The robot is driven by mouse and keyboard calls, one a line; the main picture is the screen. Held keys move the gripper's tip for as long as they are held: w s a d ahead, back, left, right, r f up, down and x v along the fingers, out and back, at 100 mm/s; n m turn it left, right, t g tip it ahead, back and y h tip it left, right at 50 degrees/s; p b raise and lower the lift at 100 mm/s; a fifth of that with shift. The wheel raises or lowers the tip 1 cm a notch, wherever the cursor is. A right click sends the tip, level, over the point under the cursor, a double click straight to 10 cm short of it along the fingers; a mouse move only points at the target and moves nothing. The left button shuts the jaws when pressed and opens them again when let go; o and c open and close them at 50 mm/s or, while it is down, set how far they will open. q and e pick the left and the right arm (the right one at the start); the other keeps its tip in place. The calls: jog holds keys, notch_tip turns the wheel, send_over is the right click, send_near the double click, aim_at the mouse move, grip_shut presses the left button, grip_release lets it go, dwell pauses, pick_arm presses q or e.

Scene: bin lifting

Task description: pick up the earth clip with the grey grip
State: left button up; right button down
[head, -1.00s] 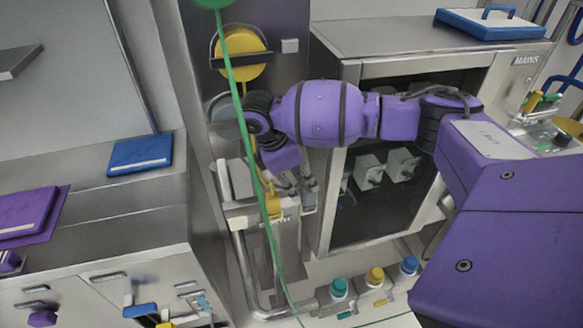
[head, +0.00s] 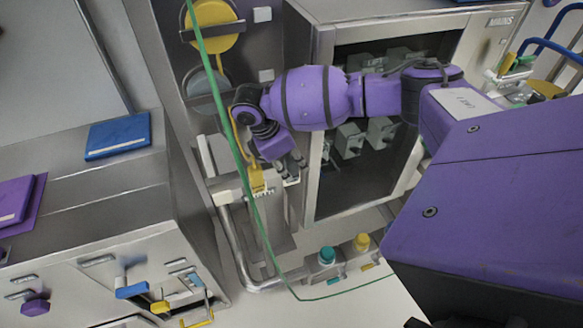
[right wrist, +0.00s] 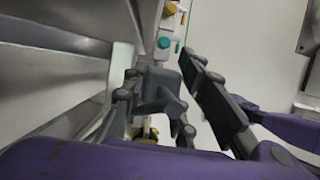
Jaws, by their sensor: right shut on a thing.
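My right gripper (head: 290,166) points down beside the steel post marked with letters, just right of a yellow clip (head: 257,180) on its top. In the right wrist view, my right gripper (right wrist: 172,100) has its dark fingers around a grey block, which looks like the grey grip (right wrist: 165,86) of the earth clip. The fingers are shut on it. In the head view this grip is mostly hidden by the fingers, and how it joins the clip's jaws cannot be told. My left gripper is not in view.
A green cable (head: 238,150) hangs in front of the post and curves along the floor. Teal (head: 327,256) and yellow (head: 361,242) knobbed blocks stand low down. A steel bench (head: 110,185) is left.

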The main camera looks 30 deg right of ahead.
aim_at(291, 158)
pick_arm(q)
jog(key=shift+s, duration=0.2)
pick_arm(e)
jog(key=shift+w+r, duration=0.1)
jog(key=shift+r, duration=0.4)
notch_tip(291, 158, up, 2)
jog(key=shift+r, duration=0.2)
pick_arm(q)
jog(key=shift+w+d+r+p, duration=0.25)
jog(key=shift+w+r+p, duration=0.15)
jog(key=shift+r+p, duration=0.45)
pick_arm(e)
jog(key=s+d+r, duration=0.6)
jog(key=s+r, duration=0.3)
jog(key=s, duration=0.3)
jog(key=shift+s+d+r, duration=0.2)
jog(key=shift+s+r, duration=0.1)
jog(key=shift+s, duration=0.05)
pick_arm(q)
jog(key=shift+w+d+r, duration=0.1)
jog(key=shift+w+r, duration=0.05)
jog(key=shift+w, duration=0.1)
